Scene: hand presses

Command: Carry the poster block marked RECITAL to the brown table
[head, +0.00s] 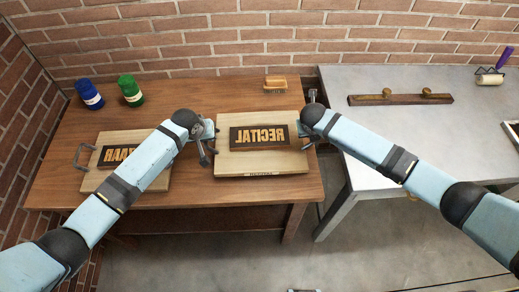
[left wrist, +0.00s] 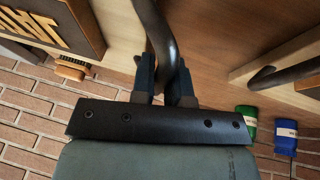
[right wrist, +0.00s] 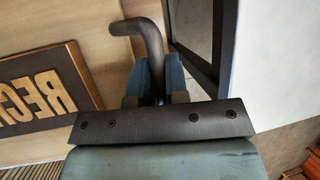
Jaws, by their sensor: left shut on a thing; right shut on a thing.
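The poster block marked RECITAL (head: 262,165), a pale wooden board with mirrored raised letters on a dark plate, is at the right part of the brown table (head: 200,100) in the head view. I cannot tell whether it rests on the top or is just above it. My left gripper (head: 208,138) is at its left side, shut on a dark bar handle (left wrist: 158,35). My right gripper (head: 306,132) is at its right side, shut on the other handle (right wrist: 146,40). The lettered plate also shows in the right wrist view (right wrist: 45,95).
A second lettered block (head: 106,178) lies left on the brown table, partly behind my left arm. Blue (head: 89,94) and green (head: 130,90) jars and a brush (head: 276,84) stand behind. A grey table (head: 400,78) on the right holds a wooden bar (head: 400,99) and a roller (head: 490,78).

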